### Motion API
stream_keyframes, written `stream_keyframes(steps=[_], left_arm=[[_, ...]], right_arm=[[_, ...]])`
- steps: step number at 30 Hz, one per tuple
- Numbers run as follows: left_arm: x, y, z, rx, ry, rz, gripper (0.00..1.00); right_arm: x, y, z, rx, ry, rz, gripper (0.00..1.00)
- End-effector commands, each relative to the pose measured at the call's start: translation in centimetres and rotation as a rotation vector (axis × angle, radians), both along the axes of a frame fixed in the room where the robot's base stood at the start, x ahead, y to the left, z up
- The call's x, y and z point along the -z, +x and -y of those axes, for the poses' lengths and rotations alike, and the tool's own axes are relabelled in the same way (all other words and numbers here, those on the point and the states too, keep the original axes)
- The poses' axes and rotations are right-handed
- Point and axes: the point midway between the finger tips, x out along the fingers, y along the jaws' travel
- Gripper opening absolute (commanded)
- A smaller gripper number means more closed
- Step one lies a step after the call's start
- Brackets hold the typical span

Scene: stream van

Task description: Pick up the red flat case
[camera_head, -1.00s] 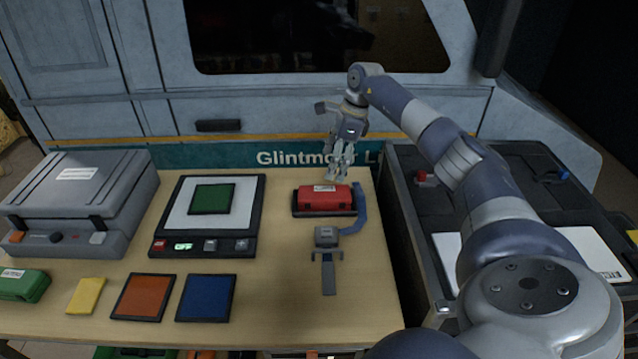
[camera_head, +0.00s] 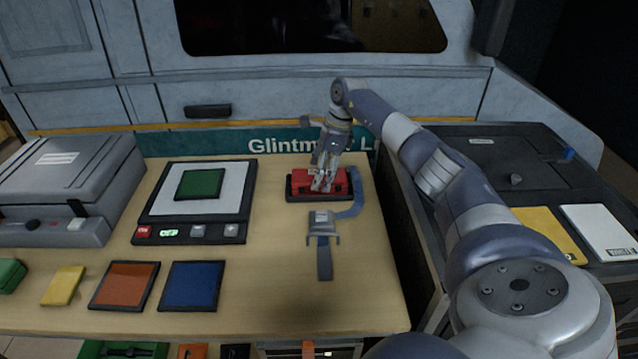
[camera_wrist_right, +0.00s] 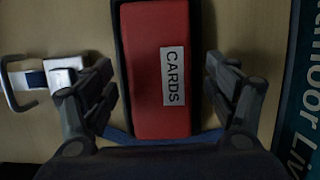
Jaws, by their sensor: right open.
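The red flat case (camera_head: 336,182) lies in a dark shallow tray (camera_head: 299,196) toward the back right of the wooden table. In the right wrist view the red case (camera_wrist_right: 146,70) carries a white label reading "CARDS". My right gripper (camera_head: 322,186) is over the case, its fingers partly covering it in the head view. In the wrist view the open fingers (camera_wrist_right: 166,95) stand on either side of the case, with gaps between them and its sides. My left gripper is not in view.
A grey clamp-like device with a blue strap (camera_head: 322,228) lies just in front of the tray. A scale-like panel with a green square (camera_head: 200,183) is to the left. Orange (camera_head: 124,285) and blue (camera_head: 191,286) squares lie in front. The van wall stands behind.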

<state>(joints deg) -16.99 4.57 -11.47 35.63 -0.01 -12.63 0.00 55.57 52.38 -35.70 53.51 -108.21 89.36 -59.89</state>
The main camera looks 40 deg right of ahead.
Motion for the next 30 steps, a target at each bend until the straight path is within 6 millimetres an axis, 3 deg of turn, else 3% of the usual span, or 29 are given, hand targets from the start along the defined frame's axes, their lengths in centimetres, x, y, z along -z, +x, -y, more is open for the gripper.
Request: stream_keyframes(steps=[4, 5, 12, 23, 30], left_arm=[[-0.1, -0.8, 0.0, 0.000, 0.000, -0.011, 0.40], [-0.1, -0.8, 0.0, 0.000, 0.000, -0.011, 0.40], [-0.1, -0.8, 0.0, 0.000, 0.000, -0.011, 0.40], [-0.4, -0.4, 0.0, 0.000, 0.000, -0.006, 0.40], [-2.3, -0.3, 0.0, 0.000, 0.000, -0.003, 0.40]], right_arm=[[-0.2, 0.0, 0.0, 0.001, 0.000, 0.001, 0.80], [-0.2, 0.0, 0.0, 0.001, 0.000, 0.001, 0.75], [-0.1, 0.0, 0.0, 0.000, 0.001, 0.001, 0.21], [-0.5, 0.0, 0.0, 0.000, 0.001, 0.002, 0.21], [-3.1, 0.1, 0.0, 0.001, 0.002, 0.004, 0.21]])
